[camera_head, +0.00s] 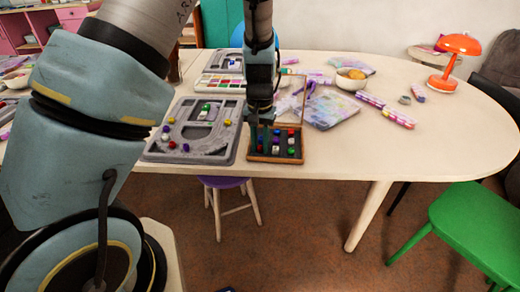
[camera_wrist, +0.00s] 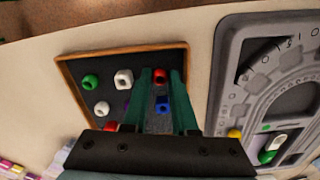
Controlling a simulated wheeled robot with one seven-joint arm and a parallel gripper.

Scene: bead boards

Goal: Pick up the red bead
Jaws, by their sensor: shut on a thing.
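The red bead (camera_wrist: 160,76) sits between the tips of my gripper's two dark green fingers (camera_wrist: 161,74) in the wrist view. My gripper is shut on it, over the wood-rimmed dark tray (camera_wrist: 66,72). A blue bead (camera_wrist: 162,104) shows between the fingers, nearer the palm. In the head view my gripper (camera_head: 262,122) points down at the left part of the tray (camera_head: 303,158); I cannot make out the held bead there. Whether the bead touches the tray floor is unclear. Another red bead (camera_wrist: 110,126) is partly hidden by the gripper body.
The tray also holds a green bead (camera_wrist: 90,82), white beads (camera_wrist: 123,78) and a dark purple one. A grey bead board (camera_head: 233,150) with loose beads lies left of the tray. A bowl (camera_head: 350,80) and an orange lamp (camera_head: 460,45) stand farther right; the table's front right is clear.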

